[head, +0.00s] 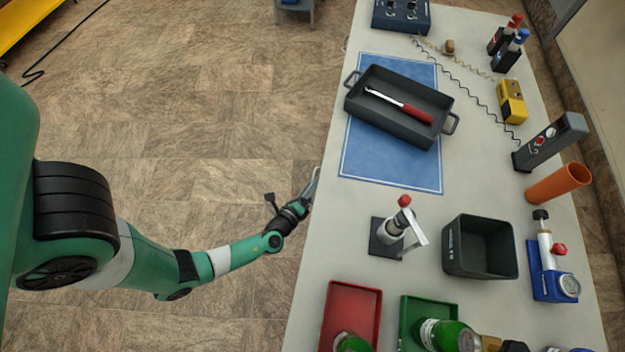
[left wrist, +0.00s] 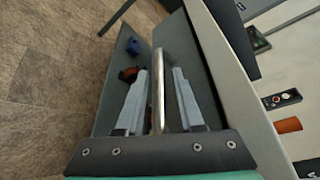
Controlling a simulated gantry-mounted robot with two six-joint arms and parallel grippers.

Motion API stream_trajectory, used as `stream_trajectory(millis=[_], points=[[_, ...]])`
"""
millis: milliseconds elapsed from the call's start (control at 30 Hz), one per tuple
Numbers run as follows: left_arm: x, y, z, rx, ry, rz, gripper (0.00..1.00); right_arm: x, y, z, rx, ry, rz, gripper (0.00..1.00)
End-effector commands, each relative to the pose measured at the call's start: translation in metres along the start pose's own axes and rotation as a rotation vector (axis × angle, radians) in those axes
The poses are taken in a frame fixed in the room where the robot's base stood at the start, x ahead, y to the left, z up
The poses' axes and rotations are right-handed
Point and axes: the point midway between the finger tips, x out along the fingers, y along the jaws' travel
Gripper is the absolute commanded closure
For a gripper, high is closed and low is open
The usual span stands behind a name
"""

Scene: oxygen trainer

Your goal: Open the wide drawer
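My left gripper (head: 312,188) is at the left edge of the bench in the head view. In the left wrist view its two pale fingers (left wrist: 160,85) are apart, one on each side of a shiny metal bar handle (left wrist: 158,95). I see a gap between the bar and each finger. Behind the handle is a dark grey panel (left wrist: 195,45) just under the pale bench edge; it looks like the drawer front. No pulled-out drawer shows in the head view. The bench top hides the drawer there. My right gripper is in neither view.
The bench top (head: 320,270) carries a grey tray (head: 400,125) with a red-handled tool, a dark bin (head: 480,248), and red (head: 350,310) and green trays. The floor left of the bench is clear around my left arm. A small blue item (left wrist: 133,46) shows beyond the fingers.

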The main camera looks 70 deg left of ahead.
Motion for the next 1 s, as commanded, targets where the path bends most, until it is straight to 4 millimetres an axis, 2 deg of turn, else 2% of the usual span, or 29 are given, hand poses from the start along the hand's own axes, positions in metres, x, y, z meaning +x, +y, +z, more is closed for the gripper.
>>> stream_trajectory(millis=[33,167,200,1000], points=[[-0.0001,-0.0001,0.0,0.0,0.0,0.0,0.75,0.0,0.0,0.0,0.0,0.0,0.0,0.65],[-0.0001,-0.0001,0.0,0.0,0.0,0.0,0.99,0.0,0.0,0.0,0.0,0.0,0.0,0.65],[-0.0001,-0.0001,0.0,0.0,0.0,0.0,1.0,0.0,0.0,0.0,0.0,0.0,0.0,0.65],[-0.0002,0.0,0.0,0.0,0.0,0.0,1.0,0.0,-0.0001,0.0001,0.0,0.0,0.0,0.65]])
